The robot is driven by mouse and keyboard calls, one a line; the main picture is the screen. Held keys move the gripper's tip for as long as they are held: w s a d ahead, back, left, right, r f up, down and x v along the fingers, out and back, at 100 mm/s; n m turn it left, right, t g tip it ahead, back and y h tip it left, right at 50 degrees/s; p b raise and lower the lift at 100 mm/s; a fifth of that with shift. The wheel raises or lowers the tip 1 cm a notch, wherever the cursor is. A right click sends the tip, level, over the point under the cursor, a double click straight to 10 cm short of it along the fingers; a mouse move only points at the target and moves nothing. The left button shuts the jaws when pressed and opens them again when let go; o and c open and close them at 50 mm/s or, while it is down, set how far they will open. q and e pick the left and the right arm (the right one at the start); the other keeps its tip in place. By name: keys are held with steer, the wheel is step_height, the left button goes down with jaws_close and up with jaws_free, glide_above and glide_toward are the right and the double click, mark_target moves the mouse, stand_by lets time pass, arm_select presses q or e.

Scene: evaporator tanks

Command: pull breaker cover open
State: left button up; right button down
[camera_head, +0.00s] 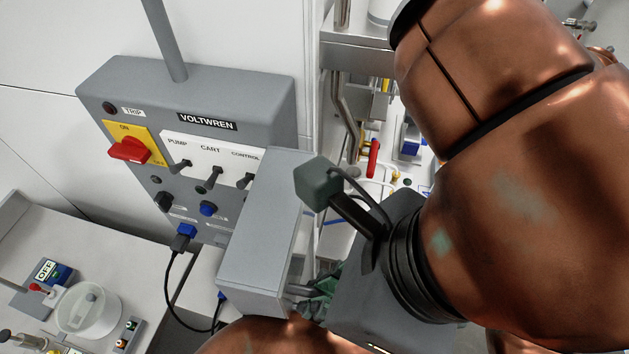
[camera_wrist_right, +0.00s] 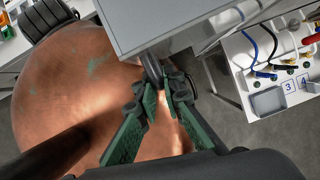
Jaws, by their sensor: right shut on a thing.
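A grey control box (camera_head: 275,100) marked VOLTWREN hangs on the wall in the head view. A plain grey box-shaped cover (camera_head: 262,220) juts toward me at its lower right and hides part of the box face. The cover also fills the upper middle of the right wrist view (camera_wrist_right: 180,22). My right gripper (camera_head: 312,296) is at the cover's lower right side. In the wrist view its green fingers (camera_wrist_right: 160,88) are shut on a dark handle (camera_wrist_right: 152,68) by the cover's edge. How far the cover is open, I cannot tell. My left gripper is not in view.
Left of the cover are a red rotary switch (camera_head: 129,150), several black toggles and a blue plug (camera_head: 184,236) with a hanging black cable. A bench with a white round tub (camera_head: 88,308) is at lower left. Pipes and a red-handled valve (camera_head: 373,158) stand behind my arm.

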steer(key=shift+r, duration=0.15)
steer(key=c, duration=2)
jaws_free()
steer(key=shift+c, duration=0.2)
steer(key=v, duration=1.2)
